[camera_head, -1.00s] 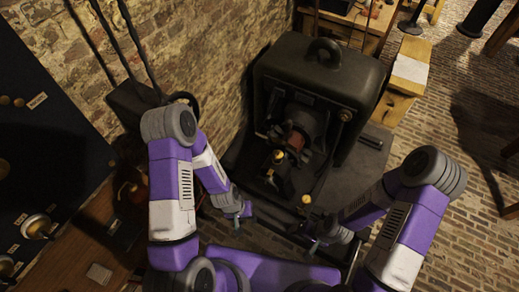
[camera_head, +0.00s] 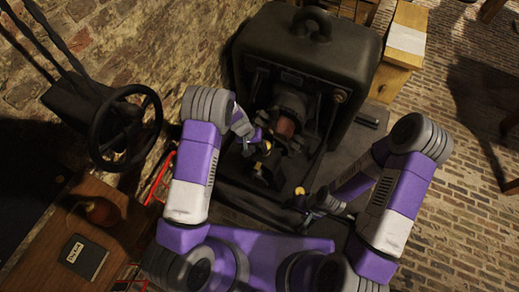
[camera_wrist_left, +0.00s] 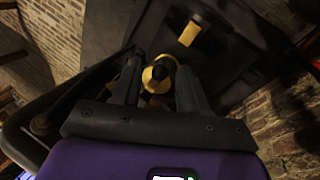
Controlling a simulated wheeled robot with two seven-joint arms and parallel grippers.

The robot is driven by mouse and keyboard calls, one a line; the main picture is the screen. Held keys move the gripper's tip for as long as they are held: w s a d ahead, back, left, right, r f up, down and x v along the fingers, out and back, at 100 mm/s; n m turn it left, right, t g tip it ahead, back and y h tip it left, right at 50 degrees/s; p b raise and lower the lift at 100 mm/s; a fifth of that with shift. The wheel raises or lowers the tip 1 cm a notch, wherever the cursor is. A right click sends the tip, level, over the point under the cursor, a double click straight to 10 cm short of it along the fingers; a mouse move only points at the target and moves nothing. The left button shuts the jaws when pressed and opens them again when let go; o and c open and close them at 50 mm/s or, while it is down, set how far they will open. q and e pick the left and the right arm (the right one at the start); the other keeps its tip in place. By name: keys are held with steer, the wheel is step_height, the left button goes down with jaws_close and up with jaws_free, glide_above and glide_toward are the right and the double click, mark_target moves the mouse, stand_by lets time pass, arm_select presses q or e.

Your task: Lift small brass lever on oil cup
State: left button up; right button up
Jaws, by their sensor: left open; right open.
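A small brass-topped fitting, likely the oil cup (camera_head: 265,146), stands at the front of the dark machine (camera_head: 309,48). My left gripper (camera_head: 254,140) is open right beside it in the head view. In the left wrist view the round brass piece (camera_wrist_left: 158,74) shows between the two spread fingers of my left gripper (camera_wrist_left: 160,68), with a dark part over its middle. I cannot tell whether a finger touches it. The small lever cannot be made out. My right gripper (camera_head: 314,212) is open, low at the machine's front, close to a second brass knob (camera_head: 299,191).
The brass knob also shows beyond the fingers in the left wrist view (camera_wrist_left: 190,34). A black handwheel (camera_head: 125,128) is on the left by the brick wall. A wooden table with a dark booklet (camera_head: 83,257) is at lower left.

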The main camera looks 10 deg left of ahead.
arm_select(q)
steer(key=shift+x, duration=1.1)
steer(key=shift+c, duration=0.2)
jaws_close()
